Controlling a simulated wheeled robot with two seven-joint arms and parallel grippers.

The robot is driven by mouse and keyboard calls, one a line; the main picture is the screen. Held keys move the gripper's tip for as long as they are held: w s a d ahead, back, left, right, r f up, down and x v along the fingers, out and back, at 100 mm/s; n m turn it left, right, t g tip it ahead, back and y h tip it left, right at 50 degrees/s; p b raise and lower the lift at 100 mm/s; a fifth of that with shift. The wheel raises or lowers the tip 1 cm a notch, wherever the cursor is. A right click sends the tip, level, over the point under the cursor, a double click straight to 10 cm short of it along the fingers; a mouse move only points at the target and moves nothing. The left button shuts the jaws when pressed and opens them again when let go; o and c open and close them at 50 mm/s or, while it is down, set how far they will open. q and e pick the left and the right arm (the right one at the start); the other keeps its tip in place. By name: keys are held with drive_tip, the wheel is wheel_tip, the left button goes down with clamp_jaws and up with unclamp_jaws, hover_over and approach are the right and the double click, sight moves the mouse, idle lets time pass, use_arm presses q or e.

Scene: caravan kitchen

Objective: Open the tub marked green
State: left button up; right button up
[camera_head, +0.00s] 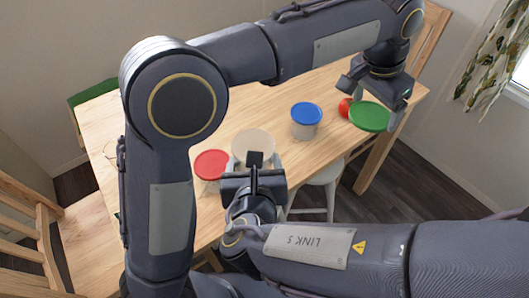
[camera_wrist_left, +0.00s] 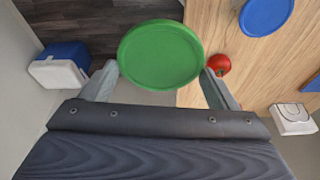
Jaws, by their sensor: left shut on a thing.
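The round green lid (camera_head: 369,117) is near the right end of the table, with no tub body visible under it. My left gripper (camera_head: 378,108) is shut on it, one finger at each side of the rim; it also shows in the left wrist view (camera_wrist_left: 160,55). A pale tub (camera_head: 253,139) without a coloured lid stands between a red-lidded tub (camera_head: 211,164) and a blue-lidded tub (camera_head: 306,118). My right gripper (camera_head: 255,160) is in front of the pale tub and partly covers it; its fingers do not show clearly.
A red round thing (camera_head: 345,108) lies on the wooden table (camera_head: 285,95) beside the green lid. A blue and white box (camera_wrist_left: 60,68) stands on the floor. A white stool (camera_head: 322,180) is at the near table edge, a wooden chair (camera_head: 35,235) at left.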

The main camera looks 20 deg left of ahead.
sight(369, 115)
use_arm(q)
drive_tip(key=shift+f+b, duration=0.6)
drive_tip(key=shift+f, duration=0.2)
use_arm(e)
drive_tip(key=x, duration=0.5)
drive_tip(key=d+x, duration=0.1)
drive_tip(key=x, duration=0.1)
drive_tip(key=shift+w+f, duration=0.25)
drive_tip(key=shift+f, duration=0.1)
use_arm(q)
drive_tip(key=shift+f+b, duration=0.8)
drive_tip(key=shift+b, duration=0.05)
use_arm(e)
drive_tip(key=w+f, duration=0.4)
drive_tip(key=f, duration=0.1)
drive_tip(key=shift+w+a, duration=0.3)
use_arm(q)
drive_tip(key=shift+f+b, duration=0.55)
drive_tip(key=shift+f, duration=0.05)
use_arm(e)
drive_tip(key=f, duration=0.3)
drive_tip(key=shift+w+f, duration=0.15)
drive_tip(key=shift+w, duration=0.25)
drive_tip(key=shift+f, duration=0.25)
use_arm(q)
drive_tip(key=shift+f, duration=0.1)
use_arm(e)
drive_tip(key=shift+f, duration=0.1)
